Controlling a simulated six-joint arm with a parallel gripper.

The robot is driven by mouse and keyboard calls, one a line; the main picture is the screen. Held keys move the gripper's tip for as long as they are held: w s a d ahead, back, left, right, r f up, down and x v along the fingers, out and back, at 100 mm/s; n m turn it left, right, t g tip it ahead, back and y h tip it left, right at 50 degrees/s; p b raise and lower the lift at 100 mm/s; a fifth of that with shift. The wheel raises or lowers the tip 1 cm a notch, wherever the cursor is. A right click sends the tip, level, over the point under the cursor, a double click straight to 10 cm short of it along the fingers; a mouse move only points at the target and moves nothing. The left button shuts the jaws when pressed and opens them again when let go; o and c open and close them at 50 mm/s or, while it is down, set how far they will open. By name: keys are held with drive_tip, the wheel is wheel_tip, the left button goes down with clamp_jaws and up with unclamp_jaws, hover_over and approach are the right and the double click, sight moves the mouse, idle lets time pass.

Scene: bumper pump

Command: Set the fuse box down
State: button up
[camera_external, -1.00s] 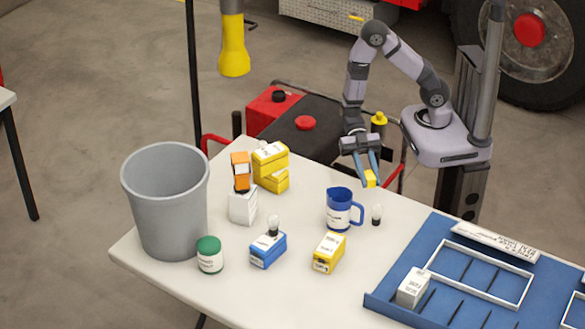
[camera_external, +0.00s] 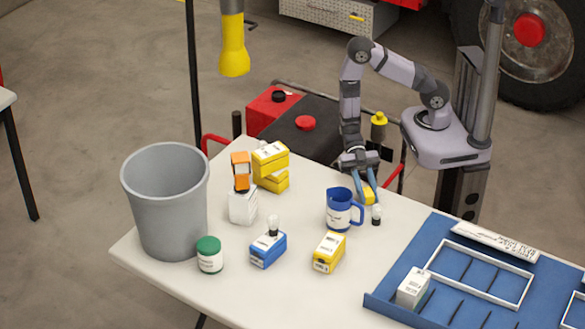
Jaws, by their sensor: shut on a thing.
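My gripper (camera_external: 367,188) is shut on a small yellow box (camera_external: 366,196), low over the back right part of the white table. I take this box to be the fuse box; its label cannot be read. It sits just behind and right of the blue mug (camera_external: 341,209), partly covered by my blue fingers. I cannot tell whether its underside touches the table. A small bulb (camera_external: 376,214) stands close in front of it.
A yellow box (camera_external: 328,252), a blue box (camera_external: 267,250) with a bulb on it, and a green-lidded jar (camera_external: 209,255) stand forward. Stacked boxes (camera_external: 270,165) and a grey bin (camera_external: 165,205) are left. A blue tray (camera_external: 450,228) lies right.

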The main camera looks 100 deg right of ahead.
drive_tip(key=shift+f, duration=0.1)
drive_tip(key=o, duration=1)
drive_tip(key=shift+o, duration=0.2)
drive_tip(key=shift+r, duration=0.2)
drive_tip(key=v, duration=1.2)
drive_tip(key=shift+f+b, duration=0.1)
drive_tip(key=shift+b, duration=0.2)
drive_tip(key=shift+w, duration=0.15)
